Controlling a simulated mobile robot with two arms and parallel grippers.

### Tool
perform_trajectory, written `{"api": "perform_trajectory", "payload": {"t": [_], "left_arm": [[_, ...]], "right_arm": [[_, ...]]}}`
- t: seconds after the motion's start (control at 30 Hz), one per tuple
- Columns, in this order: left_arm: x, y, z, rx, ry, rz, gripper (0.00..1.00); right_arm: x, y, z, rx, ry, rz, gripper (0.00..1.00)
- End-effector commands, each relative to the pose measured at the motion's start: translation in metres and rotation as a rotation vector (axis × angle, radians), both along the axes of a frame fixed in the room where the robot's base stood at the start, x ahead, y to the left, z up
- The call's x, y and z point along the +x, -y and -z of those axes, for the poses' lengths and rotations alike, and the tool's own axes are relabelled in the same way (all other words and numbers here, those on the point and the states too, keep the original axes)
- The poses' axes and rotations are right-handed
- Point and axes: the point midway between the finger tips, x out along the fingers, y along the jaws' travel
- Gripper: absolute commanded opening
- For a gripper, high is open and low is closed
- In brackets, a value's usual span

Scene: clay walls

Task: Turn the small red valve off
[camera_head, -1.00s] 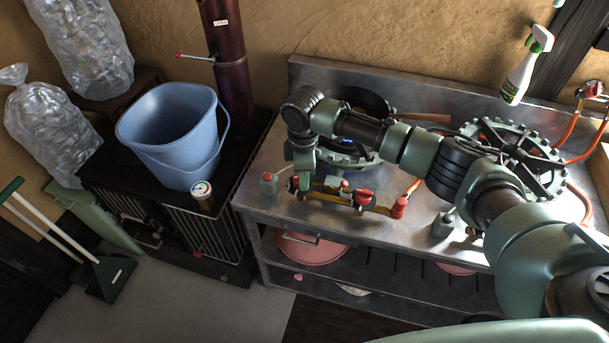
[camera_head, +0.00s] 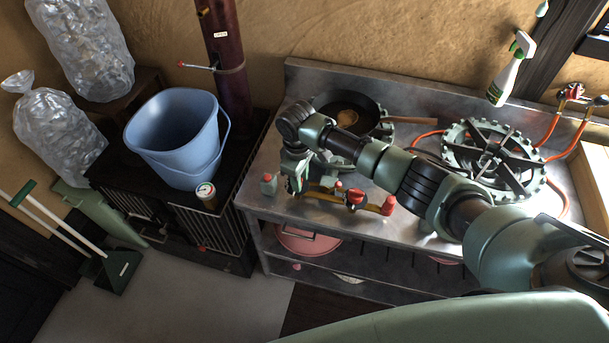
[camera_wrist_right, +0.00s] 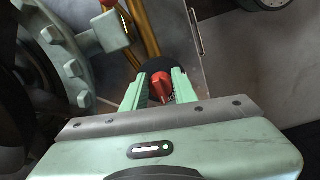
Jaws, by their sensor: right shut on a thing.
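The small red valve (camera_wrist_right: 160,86) shows in the right wrist view between the two green fingers. My right gripper (camera_wrist_right: 160,90) is shut on it. In the head view my right gripper (camera_head: 296,184) reaches down at the left end of a brass gas pipe (camera_head: 325,190), in front of the left burner; the valve is hidden there by the gripper or too small to make out. A larger red valve handle (camera_head: 355,196) sits further right on the pipe. My left gripper is not in view.
A frying pan (camera_head: 364,110) with food stands on the left burner. A blue bucket (camera_head: 175,140) and a can (camera_head: 206,196) are on the black stove at left.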

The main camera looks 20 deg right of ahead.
Motion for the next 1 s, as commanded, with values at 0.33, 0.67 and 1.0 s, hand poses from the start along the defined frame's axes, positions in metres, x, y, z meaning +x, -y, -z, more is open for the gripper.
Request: {"api": "perform_trajectory", "payload": {"t": [0.33,0.67,1.0], "left_arm": [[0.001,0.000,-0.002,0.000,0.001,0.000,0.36],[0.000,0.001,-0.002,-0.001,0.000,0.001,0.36],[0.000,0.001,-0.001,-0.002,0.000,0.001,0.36]], "right_arm": [[-0.002,0.002,0.003,-0.005,-0.006,0.024,0.00],[-0.001,0.003,0.002,-0.006,-0.003,0.023,0.50],[0.000,0.003,-0.008,-0.003,0.003,0.021,0.50]]}}
